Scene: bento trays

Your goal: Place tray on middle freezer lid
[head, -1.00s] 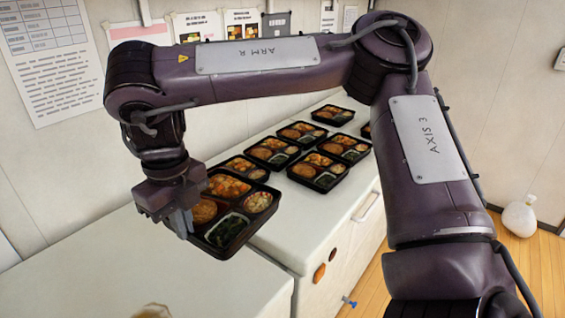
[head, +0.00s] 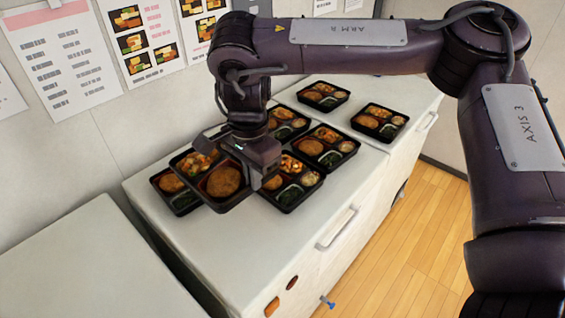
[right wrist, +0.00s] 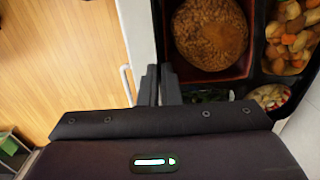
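My right gripper (head: 262,172) is shut on the near wall of a black bento tray (head: 238,203) with a brown round portion and mixed vegetables. The held tray looks level, above or among other trays on the middle freezer lid (head: 240,240); I cannot tell whether it touches them. In the right wrist view the fingers (right wrist: 159,88) pinch the wall of the held tray (right wrist: 160,35). A tray (head: 185,208) lies partly hidden under its left side, and another tray (head: 290,205) lies to its right. My left gripper is not in view.
More trays (head: 338,160) stand farther back on the middle lid. Two trays (head: 322,105) (head: 378,134) stand on the far freezer. The near freezer lid (head: 90,265) is bare, as is the front of the middle lid. A wall with posters (head: 75,60) bounds the left.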

